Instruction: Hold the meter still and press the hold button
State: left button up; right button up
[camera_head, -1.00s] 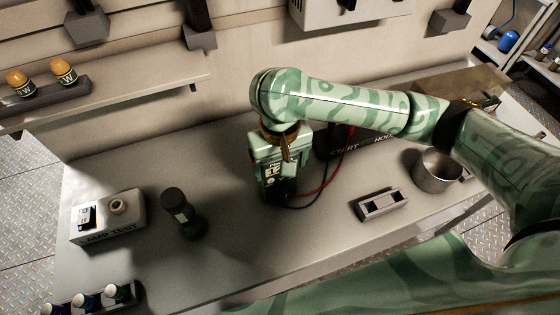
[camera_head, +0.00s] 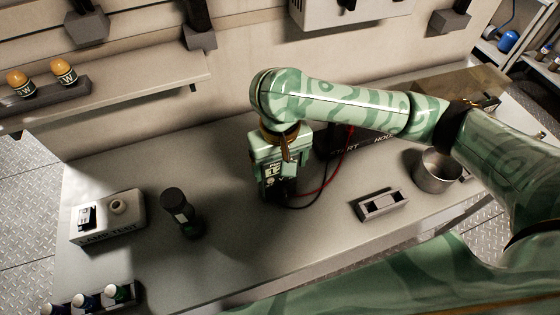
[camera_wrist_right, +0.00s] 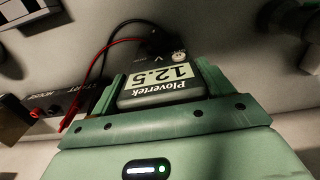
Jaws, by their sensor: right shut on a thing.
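The meter (camera_head: 280,187) is a dark boxy device standing on the bench near its middle. In the right wrist view the meter (camera_wrist_right: 160,92) reads 12.5, with the name Plovertek and a V beside the display. A small pale round button (camera_wrist_right: 179,57) sits on its face near the display. My right gripper (camera_head: 284,160) reaches down from above and is shut on the meter. In the right wrist view the fingers of the right gripper (camera_wrist_right: 164,82) clasp both sides of the meter. My left gripper is not in view.
Red and black leads (camera_wrist_right: 105,52) run from the meter's area to a block marked START and HOUSE (camera_wrist_right: 55,107). A dark cylinder (camera_head: 178,210) and lamp-test box (camera_head: 108,222) stand left. A small tray (camera_head: 380,206) and metal cup (camera_head: 437,172) stand right.

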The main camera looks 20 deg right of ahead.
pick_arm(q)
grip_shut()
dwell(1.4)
